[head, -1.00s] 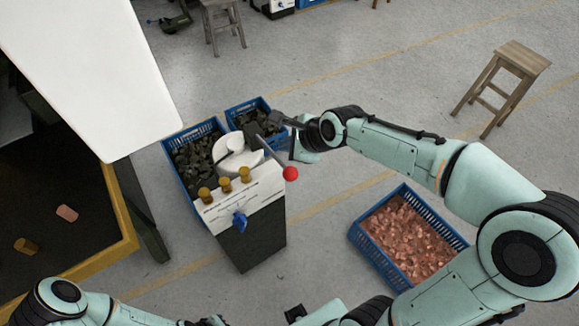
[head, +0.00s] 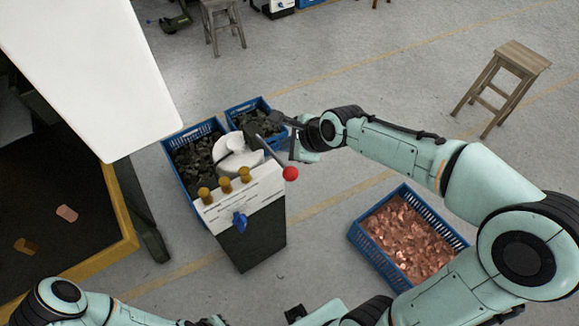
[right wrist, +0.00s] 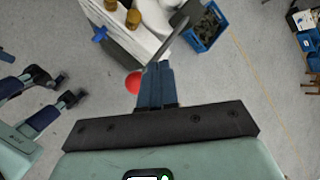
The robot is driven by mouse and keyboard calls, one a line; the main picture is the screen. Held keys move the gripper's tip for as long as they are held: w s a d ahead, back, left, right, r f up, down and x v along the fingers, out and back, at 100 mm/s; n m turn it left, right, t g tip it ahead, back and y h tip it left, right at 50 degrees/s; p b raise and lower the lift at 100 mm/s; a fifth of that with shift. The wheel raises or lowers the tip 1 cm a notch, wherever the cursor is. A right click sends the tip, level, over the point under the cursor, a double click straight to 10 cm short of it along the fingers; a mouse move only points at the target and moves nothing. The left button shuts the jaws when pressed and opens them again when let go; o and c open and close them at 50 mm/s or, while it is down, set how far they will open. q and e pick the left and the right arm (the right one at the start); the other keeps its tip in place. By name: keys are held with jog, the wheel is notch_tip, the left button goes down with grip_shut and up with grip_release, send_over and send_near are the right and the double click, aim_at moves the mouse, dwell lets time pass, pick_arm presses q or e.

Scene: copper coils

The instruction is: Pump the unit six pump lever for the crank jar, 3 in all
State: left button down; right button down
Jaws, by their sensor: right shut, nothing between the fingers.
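The pump unit (head: 250,238) is a box with a white top panel and dark lower body, standing left of centre in the head view. Its lever (head: 270,152) is a dark rod ending in a red ball (head: 290,174) at the unit's right side. The ball and rod also show in the right wrist view (right wrist: 133,82). My right gripper (head: 279,119) is shut and empty, close above the lever. In the wrist view its fingers overlap the ball's edge; contact cannot be told. My left gripper (head: 213,321) is mostly cut off at the bottom edge. The unit's lettering is unreadable.
Three brass knobs (head: 225,186) and a blue tap (head: 239,221) are on the unit. Blue crates of dark pieces (head: 213,124) stand behind it. A crate of copper pieces (head: 363,241) is right, below my right arm. A yellow-edged table (head: 118,213) is left, a stool (head: 519,58) far right.

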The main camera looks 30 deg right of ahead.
aim_at(291, 169)
jog(key=shift+r, duration=0.1)
pick_arm(q)
jog(key=shift+s+f+b, duration=0.5)
jog(key=shift+f+b, duration=0.1)
jog(key=shift+f, duration=0.15)
pick_arm(e)
jog(key=r, duration=0.3)
jog(key=shift+w+r, duration=0.3)
pick_arm(q)
jog(key=shift+f, duration=0.15)
pick_arm(e)
jog(key=shift+f, duration=0.15)
